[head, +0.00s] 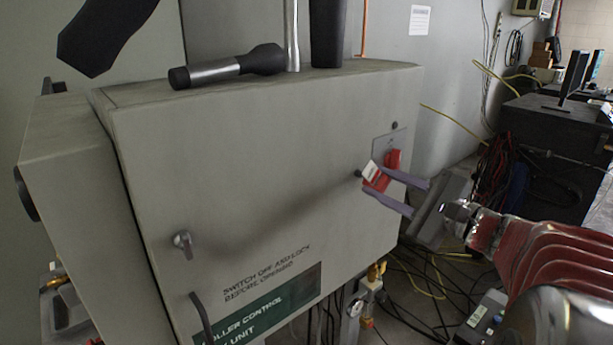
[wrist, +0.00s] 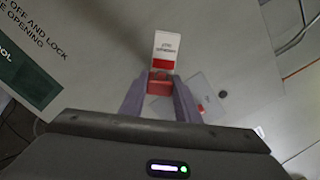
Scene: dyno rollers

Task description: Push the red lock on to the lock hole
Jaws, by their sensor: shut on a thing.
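My gripper (head: 377,182) has two purple fingers, shut on the red lock (head: 382,184) with a white label, at the right part of the cabinet front. In the wrist view the red lock (wrist: 160,84) sits between the fingertips, its white label (wrist: 167,43) pointing up the picture. Behind it a pale plate (head: 394,143) with a red part (head: 393,160) is fixed to the cabinet; the plate (wrist: 207,88) is right of the lock in the wrist view. I cannot make out the lock hole, nor whether the lock touches the plate.
The grey cabinet (head: 240,150) fills the middle, with a latch (head: 183,241), a handle (head: 201,315) and a green sign (head: 270,305). A torch-like tool (head: 228,67) lies on top. Cables (head: 415,285) cover the floor at lower right. A dark desk (head: 560,130) stands behind.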

